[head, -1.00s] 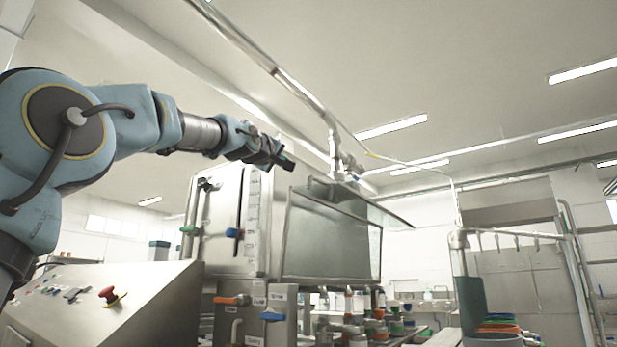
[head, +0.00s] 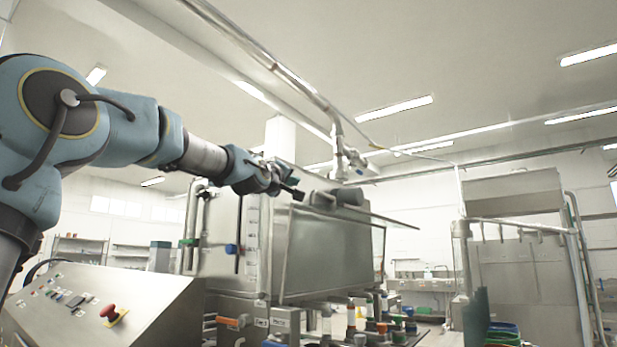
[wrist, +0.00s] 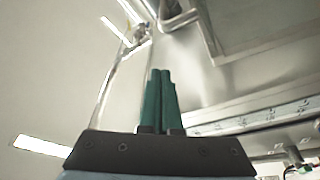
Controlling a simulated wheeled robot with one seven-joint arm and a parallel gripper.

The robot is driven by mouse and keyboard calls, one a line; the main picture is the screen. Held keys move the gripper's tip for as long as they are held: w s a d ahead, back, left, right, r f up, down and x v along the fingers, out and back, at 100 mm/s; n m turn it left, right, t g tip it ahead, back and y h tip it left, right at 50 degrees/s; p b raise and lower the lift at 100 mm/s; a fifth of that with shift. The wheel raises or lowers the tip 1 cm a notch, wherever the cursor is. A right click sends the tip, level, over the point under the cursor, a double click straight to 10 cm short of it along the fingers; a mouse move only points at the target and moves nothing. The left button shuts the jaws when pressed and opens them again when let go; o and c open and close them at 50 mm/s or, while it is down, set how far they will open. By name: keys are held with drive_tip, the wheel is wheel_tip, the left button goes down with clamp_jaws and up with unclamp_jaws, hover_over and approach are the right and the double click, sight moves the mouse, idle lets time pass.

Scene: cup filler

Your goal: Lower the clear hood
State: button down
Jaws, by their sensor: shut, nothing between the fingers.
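The clear hood (head: 388,218) shows in the head view as a thin, nearly edge-on panel above the steel filler tank (head: 330,250). It slopes slightly down to the right, and its free edge juts out past the tank. My gripper (head: 297,194) is at the tank's upper left, close to the hood's left end. I cannot tell whether it touches anything there. In the wrist view its two green fingers (wrist: 160,100) are together with nothing between them. The hood cannot be clearly made out in the wrist view.
A dark grey cylinder (head: 348,197) sits at the tank top near my gripper. A pipe (head: 338,150) comes down behind it. A control panel with a red button (head: 110,312) stands at lower left. The space right of the hood looks open.

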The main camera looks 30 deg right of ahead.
drive_tip(key=shift+r+p+x, duration=0.15)
drive_tip(key=shift+p+x, duration=1.05)
drive_tip(key=shift+p, duration=0.7)
drive_tip(key=shift+r+p+x, duration=0.15)
drive_tip(key=shift+p+x, duration=1.05)
drive_tip(key=shift+p, duration=0.65)
drive_tip(key=s+f, duration=0.1)
drive_tip(key=s+d+f+b, duration=0.1)
drive_tip(key=f, duration=0.1)
drive_tip(key=shift+s+d, duration=0.2)
drive_tip(key=shift+s+f, duration=0.1)
drive_tip(key=shift+s, duration=0.05)
drive_tip(key=shift+d, duration=0.1)
